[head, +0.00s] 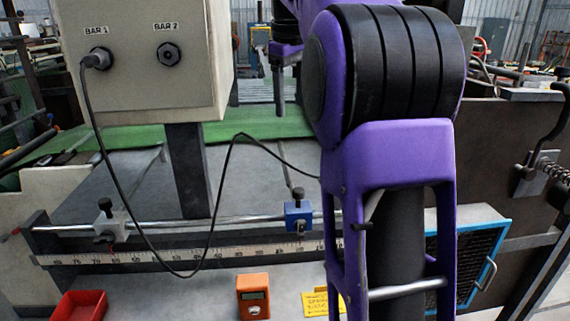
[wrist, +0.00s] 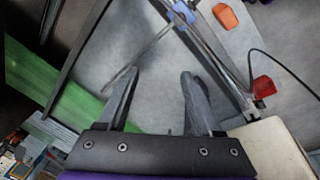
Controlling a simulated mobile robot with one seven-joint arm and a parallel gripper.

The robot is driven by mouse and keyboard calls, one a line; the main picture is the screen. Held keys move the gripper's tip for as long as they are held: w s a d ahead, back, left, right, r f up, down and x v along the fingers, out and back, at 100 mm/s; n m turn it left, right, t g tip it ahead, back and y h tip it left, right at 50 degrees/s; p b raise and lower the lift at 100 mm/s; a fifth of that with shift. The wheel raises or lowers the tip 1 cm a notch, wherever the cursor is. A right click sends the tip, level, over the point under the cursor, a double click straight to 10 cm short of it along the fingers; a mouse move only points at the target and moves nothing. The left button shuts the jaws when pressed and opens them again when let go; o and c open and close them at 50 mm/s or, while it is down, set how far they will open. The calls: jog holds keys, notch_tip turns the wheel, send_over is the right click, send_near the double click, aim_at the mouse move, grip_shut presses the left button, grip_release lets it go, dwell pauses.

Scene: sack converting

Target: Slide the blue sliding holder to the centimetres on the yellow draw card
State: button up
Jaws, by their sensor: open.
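The blue sliding holder (head: 298,215), with a black knob on top, sits on a metal rod above a numbered scale strip (head: 200,254). It also shows at the top of the wrist view (wrist: 181,14). The yellow draw card (head: 321,302) lies on the bench at the lower middle, partly hidden by my arm; its writing is too small to read. My gripper (wrist: 159,76) is open and empty, its fingers pointing toward the bench, apart from the blue holder.
A white holder (head: 112,226) sits further left on the rod. A beige box (head: 150,60) on a dark post has a black cable looping over the bench. A red tray (head: 80,306), an orange device (head: 253,297) and a blue-framed grille (head: 484,262) stand near the front.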

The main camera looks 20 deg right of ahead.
aim_at(298, 189)
jog(key=s+f, duration=0.1)
jog(key=f, duration=0.5)
jog(key=s+f+g+b, duration=0.1)
jog(key=f, duration=0.6)
jog(key=s+d+f+g+y+b, duration=0.1)
jog(key=f, duration=0.6)
jog(key=shift+n, duration=0.4)
grip_shut()
dwell(0.5)
